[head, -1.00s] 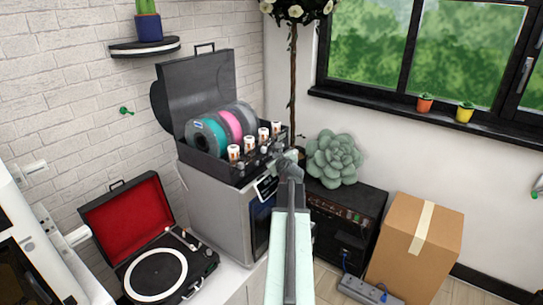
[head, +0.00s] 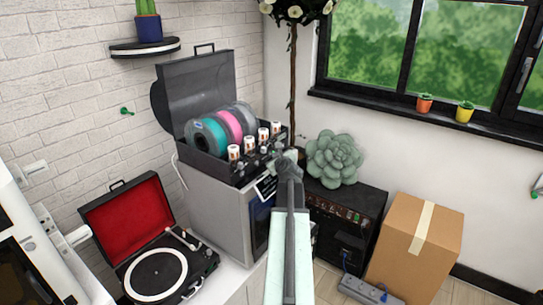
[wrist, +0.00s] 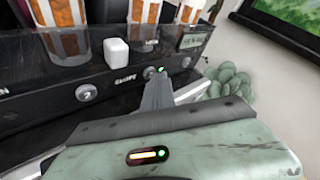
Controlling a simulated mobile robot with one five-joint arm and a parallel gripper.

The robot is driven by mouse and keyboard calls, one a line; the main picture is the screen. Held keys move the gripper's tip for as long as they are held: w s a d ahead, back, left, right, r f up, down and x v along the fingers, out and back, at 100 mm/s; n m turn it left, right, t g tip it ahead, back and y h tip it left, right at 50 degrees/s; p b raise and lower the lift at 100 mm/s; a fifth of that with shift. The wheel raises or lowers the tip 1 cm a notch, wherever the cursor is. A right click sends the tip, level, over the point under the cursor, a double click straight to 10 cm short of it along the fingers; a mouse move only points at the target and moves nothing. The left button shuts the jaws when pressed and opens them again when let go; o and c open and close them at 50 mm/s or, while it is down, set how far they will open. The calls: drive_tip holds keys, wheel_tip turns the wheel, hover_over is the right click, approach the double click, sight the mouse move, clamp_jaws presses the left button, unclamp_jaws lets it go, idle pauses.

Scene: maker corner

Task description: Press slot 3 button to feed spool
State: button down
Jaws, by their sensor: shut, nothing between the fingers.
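The spool feeder (head: 215,160) is a black open case with teal, pink and grey spools, standing on a grey cabinet. In the wrist view its dark front panel (wrist: 40,108) carries round buttons and small labels. One round button (wrist: 87,92) shows clear, left of my gripper. Another round button (wrist: 186,62) sits to the right. My gripper (wrist: 154,78) is shut and empty, its tips at the panel beside a small green light (wrist: 161,69). The tips cover part of the panel there; contact and the slot number cannot be told. The head view shows my gripper (head: 289,158) at the feeder's right end.
Orange-and-white canisters (wrist: 70,30) and a white cube (wrist: 116,51) stand above the panel. A succulent (head: 334,160) sits on a black amplifier (head: 345,215) to the right. A record player (head: 155,265) is lower left, a cardboard box (head: 415,245) right.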

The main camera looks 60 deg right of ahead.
drive_tip(key=shift+s+a+f, duration=0.2)
drive_tip(key=shift+f, duration=0.15)
drive_tip(key=shift+s+d, duration=0.1)
drive_tip(key=s, duration=0.6)
idle(0.7)
